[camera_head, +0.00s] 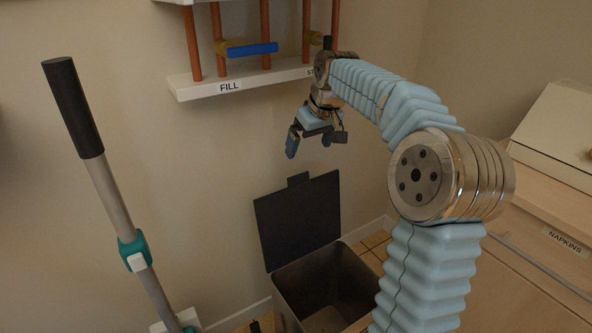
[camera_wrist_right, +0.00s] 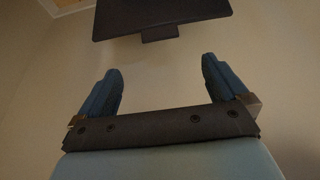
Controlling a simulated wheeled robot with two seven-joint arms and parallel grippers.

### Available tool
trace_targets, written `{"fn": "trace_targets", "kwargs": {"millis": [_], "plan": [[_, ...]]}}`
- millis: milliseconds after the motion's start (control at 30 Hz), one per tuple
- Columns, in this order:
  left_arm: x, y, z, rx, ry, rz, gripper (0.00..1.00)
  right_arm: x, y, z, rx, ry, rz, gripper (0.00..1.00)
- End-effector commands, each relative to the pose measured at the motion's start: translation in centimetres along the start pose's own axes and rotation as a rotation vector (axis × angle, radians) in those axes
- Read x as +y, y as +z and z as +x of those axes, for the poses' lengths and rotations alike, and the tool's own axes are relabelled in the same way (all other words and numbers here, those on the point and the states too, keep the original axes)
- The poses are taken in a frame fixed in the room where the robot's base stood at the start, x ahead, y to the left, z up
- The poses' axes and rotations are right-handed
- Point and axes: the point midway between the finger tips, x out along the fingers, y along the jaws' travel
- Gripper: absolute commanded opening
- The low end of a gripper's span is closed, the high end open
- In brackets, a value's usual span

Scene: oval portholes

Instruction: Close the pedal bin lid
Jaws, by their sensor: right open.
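The pedal bin (camera_head: 328,287) stands on the floor near the wall, its top open. Its dark lid (camera_head: 299,222) is raised nearly upright at the back, with a small tab on its upper edge. My right gripper (camera_head: 309,150) is above the lid, apart from it, with its fingers pointing down. It is open and empty. In the right wrist view, the gripper's two blue fingers (camera_wrist_right: 160,88) are spread, and the lid (camera_wrist_right: 165,14) with its tab lies beyond them at the top. The lower part of the bin is cut off. My left gripper is not in view.
A white wall shelf (camera_head: 250,80) with brown posts and a blue bar hangs above. A pole with a black handle (camera_head: 75,105) leans at the left. A wooden cabinet labelled NAPKINS (camera_head: 545,255) stands at the right. The wall between pole and lid is clear.

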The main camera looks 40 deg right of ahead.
Motion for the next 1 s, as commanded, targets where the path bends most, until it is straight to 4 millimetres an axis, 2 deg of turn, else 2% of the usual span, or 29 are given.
{"fn": "trace_targets", "kwargs": {"millis": [300,500,700,933,967,1000], "plan": [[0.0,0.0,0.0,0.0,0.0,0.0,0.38,0.0,0.1,7.5,-0.006,0.001,0.0,1.0],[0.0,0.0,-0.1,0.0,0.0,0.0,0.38,-0.1,0.0,10.8,-0.003,0.0,0.0,1.0],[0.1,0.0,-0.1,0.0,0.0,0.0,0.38,0.0,0.0,12.1,-0.001,0.001,0.0,1.0],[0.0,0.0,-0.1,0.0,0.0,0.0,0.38,0.0,0.0,12.2,0.0,0.0,0.0,1.0],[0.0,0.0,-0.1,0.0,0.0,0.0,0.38,-0.1,0.0,12.2,0.0,0.0,-0.001,0.98],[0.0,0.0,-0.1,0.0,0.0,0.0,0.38,-0.1,0.0,12.2,-0.001,0.0,0.0,0.92]]}}
